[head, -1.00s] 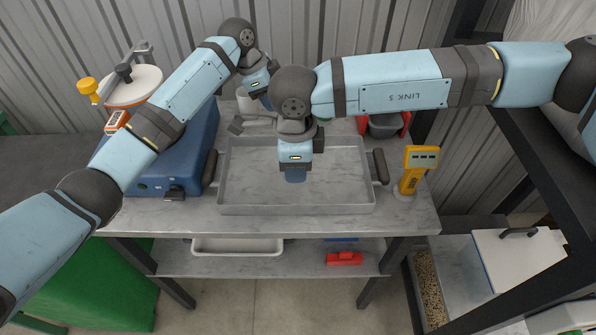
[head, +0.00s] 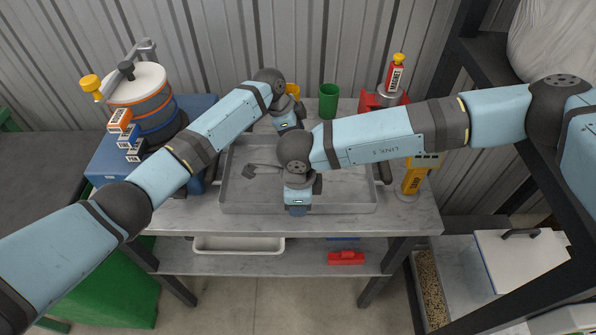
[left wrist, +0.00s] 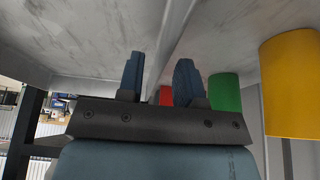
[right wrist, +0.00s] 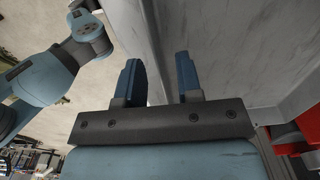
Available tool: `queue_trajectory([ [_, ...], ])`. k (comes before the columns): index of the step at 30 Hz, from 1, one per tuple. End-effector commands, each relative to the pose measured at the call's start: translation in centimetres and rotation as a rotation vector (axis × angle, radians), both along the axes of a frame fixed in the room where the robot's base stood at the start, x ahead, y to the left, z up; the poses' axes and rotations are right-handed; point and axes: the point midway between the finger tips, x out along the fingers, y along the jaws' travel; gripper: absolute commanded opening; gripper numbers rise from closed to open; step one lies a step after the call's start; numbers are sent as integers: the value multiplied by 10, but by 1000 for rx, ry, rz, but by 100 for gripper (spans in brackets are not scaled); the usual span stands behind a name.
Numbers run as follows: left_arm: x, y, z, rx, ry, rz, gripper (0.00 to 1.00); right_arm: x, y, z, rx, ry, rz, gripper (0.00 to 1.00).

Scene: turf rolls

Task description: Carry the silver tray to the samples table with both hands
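The silver tray (head: 340,204) lies flat on the marble-topped bench (head: 410,222), with a dark handle on its right side (head: 384,166). A grey scoop-like thing (head: 262,168) shows inside the tray. My left gripper (head: 289,128) is at the tray's back rim. Its fingers (left wrist: 160,78) are apart, with a tray wall running up between them. My right gripper (head: 297,209) is at the tray's front rim. Its fingers (right wrist: 160,78) are apart, also with a tray wall between them. Neither gripper visibly pinches the wall. I cannot tell which surface is the samples table.
A green cup (head: 328,100), red bottle (head: 395,72) and yellow device (head: 412,180) stand behind and right. A dark frame (head: 530,150) edges the right. A red thing (head: 345,258) lies on the lower shelf.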

Motion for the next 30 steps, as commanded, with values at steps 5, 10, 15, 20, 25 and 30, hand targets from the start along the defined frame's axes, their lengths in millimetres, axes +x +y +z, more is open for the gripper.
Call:
queue_trajectory([
  [5,0,-4,-8,-1,-1,-1,33,0,0,-10,1,0,0,33],
  [10,0,-4,-9,0,-1,-1,33,0,0,-10,1,-1,1,33],
  [15,0,-4,-9,-1,-1,0,19,0,0,-10,1,0,1,19],
  [20,0,-4,-9,0,-1,0,0,0,0,-10,1,0,1,0],
  [25,0,-4,-9,-1,-1,0,0,0,0,-10,1,0,1,0],
  [30,0,-4,-8,-1,-1,-1,0,0,0,-9,1,-1,0,0],
])
